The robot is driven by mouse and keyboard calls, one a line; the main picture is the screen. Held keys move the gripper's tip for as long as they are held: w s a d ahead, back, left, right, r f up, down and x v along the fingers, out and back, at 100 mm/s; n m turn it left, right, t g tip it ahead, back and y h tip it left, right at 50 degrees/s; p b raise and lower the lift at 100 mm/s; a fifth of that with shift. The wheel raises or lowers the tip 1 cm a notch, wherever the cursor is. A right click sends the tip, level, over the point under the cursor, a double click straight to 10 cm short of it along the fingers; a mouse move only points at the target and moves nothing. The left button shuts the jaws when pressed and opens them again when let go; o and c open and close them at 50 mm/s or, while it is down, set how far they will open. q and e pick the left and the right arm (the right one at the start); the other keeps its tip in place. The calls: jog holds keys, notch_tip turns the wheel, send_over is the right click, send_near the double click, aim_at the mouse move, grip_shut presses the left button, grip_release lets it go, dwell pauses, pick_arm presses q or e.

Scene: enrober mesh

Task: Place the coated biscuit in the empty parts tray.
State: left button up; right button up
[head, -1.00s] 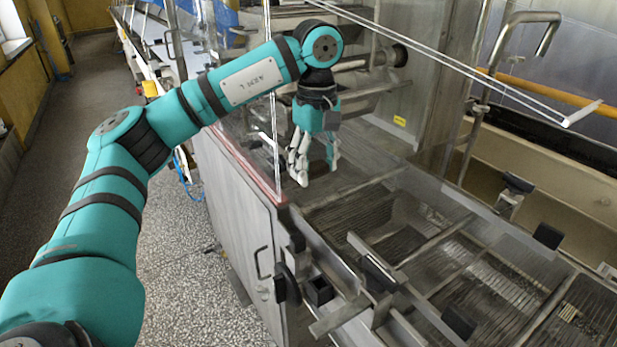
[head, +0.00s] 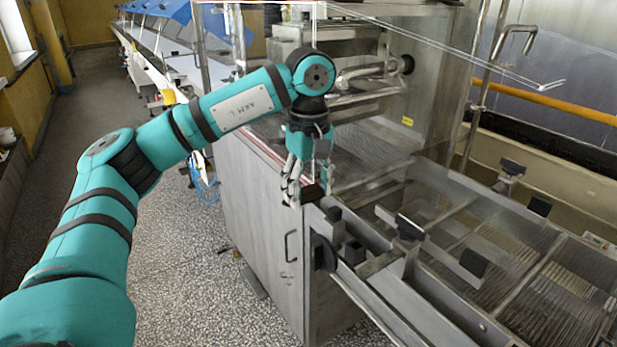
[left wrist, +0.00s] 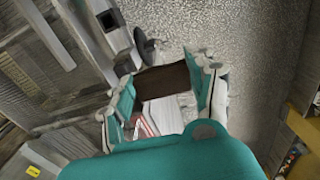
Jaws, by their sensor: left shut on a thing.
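My left gripper (head: 309,192) is shut on a dark brown flat piece, the coated biscuit (head: 314,192). It holds the biscuit near the top front corner of the steel cabinet; whether they touch is not clear. In the left wrist view the biscuit (left wrist: 166,78) spans the gap between the finger pads, with speckled floor beyond it. I cannot make out a parts tray for certain in either view. My right gripper is not in view.
The wire mesh belt (head: 470,262) and its metal rails lie to the right. Several black blocks (head: 472,262) and a dark square box (head: 354,252) stand on the rails. The steel cabinet (head: 262,225) is below the gripper. Speckled floor (head: 190,270) is open at left.

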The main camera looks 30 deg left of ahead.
pick_arm(q)
jog(key=s+d+f+m, duration=0.4)
jog(key=s+f, duration=0.1)
jog(key=f, duration=0.5)
jog(key=s+d+f+m, duration=0.4)
jog(key=s+f, duration=0.2)
jog(key=f, duration=0.5)
jog(key=s+d+f+m, duration=0.3)
jog(key=s+f+m, duration=0.2)
jog(key=f, duration=0.6)
jog(key=shift+s+d, duration=0.4)
jog(key=shift+s, duration=0.05)
